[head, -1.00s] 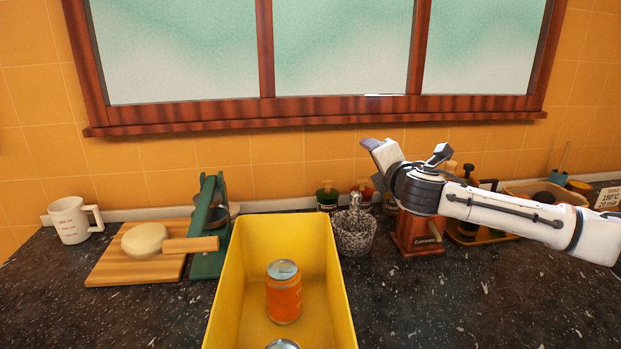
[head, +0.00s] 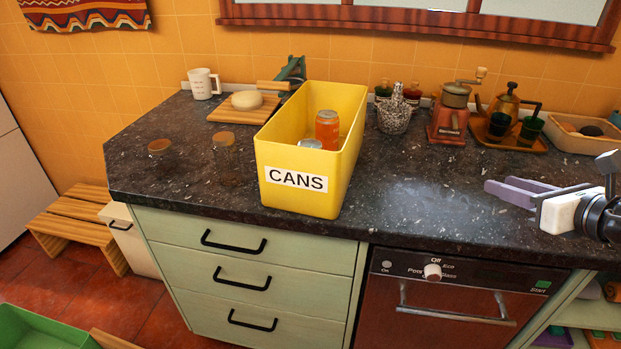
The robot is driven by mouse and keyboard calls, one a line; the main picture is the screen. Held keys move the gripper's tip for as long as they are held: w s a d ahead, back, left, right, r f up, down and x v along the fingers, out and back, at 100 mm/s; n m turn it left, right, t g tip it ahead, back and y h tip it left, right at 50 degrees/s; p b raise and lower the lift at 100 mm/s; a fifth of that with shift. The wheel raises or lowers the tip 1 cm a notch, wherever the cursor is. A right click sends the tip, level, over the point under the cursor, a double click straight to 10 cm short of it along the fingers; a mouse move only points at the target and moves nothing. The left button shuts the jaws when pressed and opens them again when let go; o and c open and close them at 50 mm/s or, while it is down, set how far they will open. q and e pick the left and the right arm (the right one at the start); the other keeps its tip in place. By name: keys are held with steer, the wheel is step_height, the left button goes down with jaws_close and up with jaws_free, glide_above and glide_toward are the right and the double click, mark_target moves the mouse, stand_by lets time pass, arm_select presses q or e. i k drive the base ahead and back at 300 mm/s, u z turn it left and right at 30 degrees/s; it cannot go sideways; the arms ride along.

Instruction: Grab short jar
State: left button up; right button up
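Two clear glass jars with brownish lids stand on the left part of the dark counter. The short jar (head: 158,149) is the left one, low and near the counter's left edge; its glass is hard to make out. The taller jar (head: 224,155) is to its right, between it and the yellow bin. My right gripper (head: 513,193) is at the right over the counter's front, open and empty, far from both jars. My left gripper is not in view.
A yellow bin (head: 298,192) labelled CANS holds an orange can (head: 327,129) and another can, right of the jars. A cutting board (head: 232,112) with dough and a white mug (head: 204,84) are behind. A grinder (head: 449,118) and tray are at the back right. Counter before the grinder is clear.

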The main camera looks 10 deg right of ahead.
mark_target(162, 157)
steer(key=k, duration=0.5)
steer(key=u, duration=1.85)
steer(key=i, duration=2.05)
steer(key=z, duration=1.35)
